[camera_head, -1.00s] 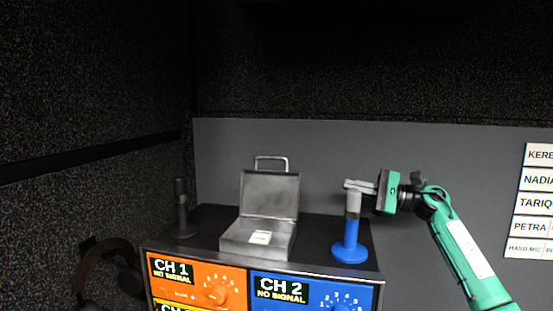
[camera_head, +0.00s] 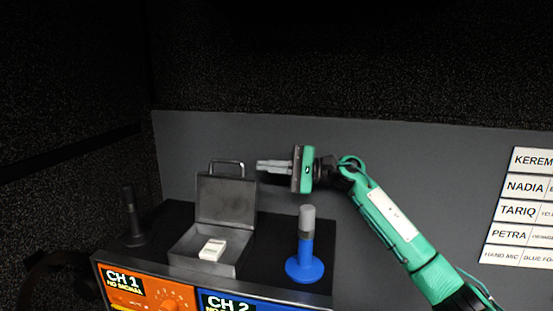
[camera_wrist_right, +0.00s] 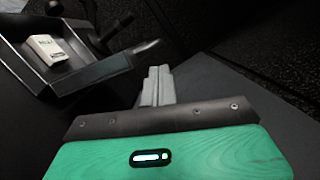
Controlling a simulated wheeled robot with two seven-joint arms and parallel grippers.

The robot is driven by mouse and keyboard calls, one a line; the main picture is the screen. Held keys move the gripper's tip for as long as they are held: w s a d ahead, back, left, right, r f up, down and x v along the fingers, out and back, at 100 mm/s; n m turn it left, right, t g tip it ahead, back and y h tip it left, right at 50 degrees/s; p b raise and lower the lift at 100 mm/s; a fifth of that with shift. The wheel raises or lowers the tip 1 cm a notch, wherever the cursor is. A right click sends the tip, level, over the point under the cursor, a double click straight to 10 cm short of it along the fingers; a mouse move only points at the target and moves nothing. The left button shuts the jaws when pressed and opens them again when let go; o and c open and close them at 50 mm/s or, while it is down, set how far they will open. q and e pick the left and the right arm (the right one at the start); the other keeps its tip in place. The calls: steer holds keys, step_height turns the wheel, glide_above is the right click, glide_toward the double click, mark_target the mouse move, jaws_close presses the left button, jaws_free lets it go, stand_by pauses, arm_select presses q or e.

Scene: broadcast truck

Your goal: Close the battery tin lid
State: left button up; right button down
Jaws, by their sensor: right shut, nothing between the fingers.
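The grey metal battery tin (camera_head: 190,262) stands on the black top of the rack. Its lid (camera_head: 226,200) is open and upright, with a wire handle (camera_head: 227,163) at the top. A small white battery pack (camera_head: 212,249) lies inside; it also shows in the right wrist view (camera_wrist_right: 46,50), in the tin (camera_wrist_right: 92,74). My right gripper (camera_head: 262,166) is shut and empty, just right of the lid's top and about as high as the handle. In the right wrist view its fingers (camera_wrist_right: 157,75) are together. My left gripper is not in view.
A blue stand with a grey-topped microphone (camera_head: 305,245) is right of the tin, below my right gripper. A black microphone stand (camera_head: 132,222) is at the left. Channel panels (camera_head: 150,292) face the front, and a grey wall is behind.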

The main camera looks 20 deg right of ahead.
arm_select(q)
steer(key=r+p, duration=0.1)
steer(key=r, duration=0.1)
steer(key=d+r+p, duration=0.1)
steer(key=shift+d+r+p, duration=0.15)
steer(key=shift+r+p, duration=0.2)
arm_select(e)
steer(key=x, duration=0.5)
steer(key=shift+w+a, duration=0.25)
steer(key=shift+a, duration=0.05)
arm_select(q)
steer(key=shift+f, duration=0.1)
